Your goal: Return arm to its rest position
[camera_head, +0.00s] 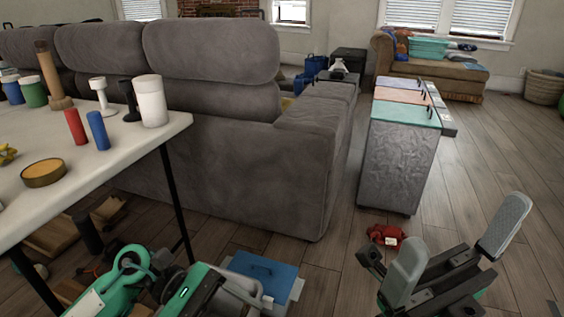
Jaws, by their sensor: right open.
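My right gripper (463,224) is in the lower right of the head view, above the wooden floor. Its two grey-padded fingers stand wide apart, with nothing between them. The rest of the right arm is out of the picture. I cannot make out my left gripper in this view.
A white table (105,165) with bottles and cylinders stands at the left. A grey sofa (225,160) fills the middle. A grey cabinet (398,165) stands beyond my gripper. A red object (386,235) lies on the floor beside it. A green machine (110,290) and blue-topped box (262,271) are low left.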

